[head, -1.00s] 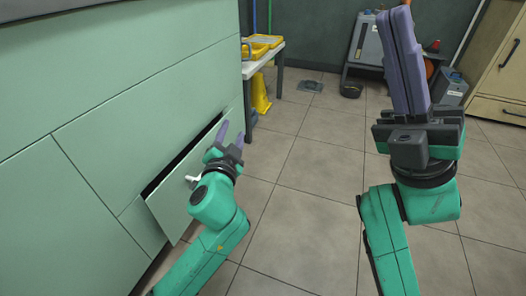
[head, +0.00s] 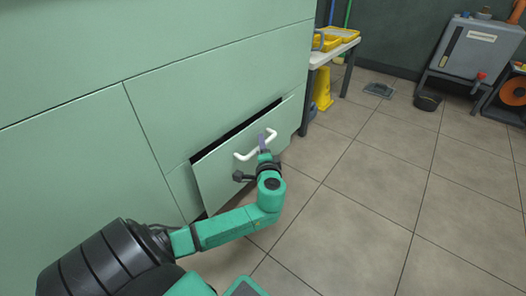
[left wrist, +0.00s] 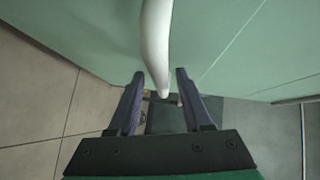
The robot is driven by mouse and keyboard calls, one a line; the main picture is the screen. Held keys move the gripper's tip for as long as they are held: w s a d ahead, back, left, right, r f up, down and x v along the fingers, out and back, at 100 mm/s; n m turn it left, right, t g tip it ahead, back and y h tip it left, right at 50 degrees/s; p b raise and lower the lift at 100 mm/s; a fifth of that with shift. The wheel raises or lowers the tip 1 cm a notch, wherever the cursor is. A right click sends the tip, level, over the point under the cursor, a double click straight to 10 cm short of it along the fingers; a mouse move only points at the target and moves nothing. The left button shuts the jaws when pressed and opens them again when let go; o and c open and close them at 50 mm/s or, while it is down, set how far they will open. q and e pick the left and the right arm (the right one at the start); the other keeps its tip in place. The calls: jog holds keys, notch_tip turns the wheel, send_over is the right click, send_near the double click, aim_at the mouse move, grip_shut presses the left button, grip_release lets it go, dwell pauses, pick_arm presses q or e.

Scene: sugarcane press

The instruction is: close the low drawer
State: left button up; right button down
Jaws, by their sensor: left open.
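The low drawer (head: 225,178) is a pale green front at the bottom of the cabinet, standing partly open with a dark gap along its top edge. Its white bar handle (head: 256,146) also shows in the left wrist view (left wrist: 155,45). My left gripper (head: 263,143) is at the handle, in front of the drawer. In the left wrist view my left gripper (left wrist: 158,80) is open, its two purple-grey fingers apart, with the handle's end appearing between them. Whether a finger touches the handle I cannot tell. My right gripper is out of view.
The green cabinet (head: 70,150) fills the left side. A white table (head: 338,48) with yellow trays stands beyond it, a yellow wet-floor stand (head: 323,90) beneath. A grey machine (head: 470,55) stands at the back right.

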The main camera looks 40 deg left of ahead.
pick_arm(q)
jog(key=shift+w+a, duration=0.2)
jog(key=shift+w, duration=0.05)
grip_shut()
dwell(1.3)
